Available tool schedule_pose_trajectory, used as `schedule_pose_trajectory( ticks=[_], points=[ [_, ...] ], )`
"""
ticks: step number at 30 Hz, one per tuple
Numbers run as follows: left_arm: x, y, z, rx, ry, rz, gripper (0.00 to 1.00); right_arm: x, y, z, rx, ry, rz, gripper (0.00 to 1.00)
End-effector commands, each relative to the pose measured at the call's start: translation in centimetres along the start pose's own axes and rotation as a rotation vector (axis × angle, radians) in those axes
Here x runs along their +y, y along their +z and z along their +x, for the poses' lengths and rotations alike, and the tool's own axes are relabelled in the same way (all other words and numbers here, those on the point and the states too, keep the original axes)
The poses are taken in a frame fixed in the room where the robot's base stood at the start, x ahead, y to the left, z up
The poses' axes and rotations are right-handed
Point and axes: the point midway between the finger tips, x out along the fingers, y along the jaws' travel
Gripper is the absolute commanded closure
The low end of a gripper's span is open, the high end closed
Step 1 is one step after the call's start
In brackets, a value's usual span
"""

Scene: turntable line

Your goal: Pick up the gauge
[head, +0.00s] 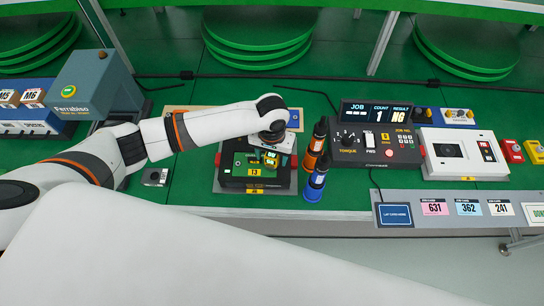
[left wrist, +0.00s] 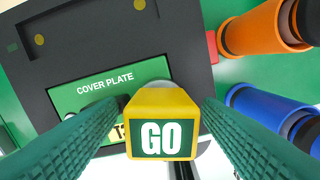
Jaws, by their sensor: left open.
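The gauge (left wrist: 165,138) has a yellow end with a green GO label. In the head view the gauge (head: 271,161) is a small yellow and green piece over the black fixture (head: 284,181), partly covered by my gripper. My left gripper (left wrist: 160,105) is open, with one teal finger on each side of the gauge. Whether the fingers touch it is unclear. In the head view the left gripper (head: 274,149) is over the fixture. My right gripper is not in view.
An orange driver (head: 315,148) and a blue driver (head: 316,182) stand close to the fixture's right side. Beyond are a torque controller (head: 376,149) and a white device (head: 463,152). A grey Ferrabiso box (head: 98,84) is at left. Green table is clear in front-left.

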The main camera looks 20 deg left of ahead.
Motion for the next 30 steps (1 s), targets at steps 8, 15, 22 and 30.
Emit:
schedule_pose_trajectory(
  ticks=[8, 15, 22, 30],
  points=[
    [0.0, 0.0, -0.1, 0.0, -0.001, 0.0, 0.66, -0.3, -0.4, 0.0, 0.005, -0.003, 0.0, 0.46],
    [-0.1, 0.1, -0.1, -0.001, -0.001, 0.0, 0.95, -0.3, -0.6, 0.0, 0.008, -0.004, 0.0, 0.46],
    [-0.1, 0.1, -0.6, -0.002, -0.002, 0.0, 0.95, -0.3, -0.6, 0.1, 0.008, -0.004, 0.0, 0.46],
    [-0.1, 0.1, -5.4, -0.005, -0.003, 0.001, 0.95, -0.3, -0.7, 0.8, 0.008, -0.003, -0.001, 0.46]
  ],
)
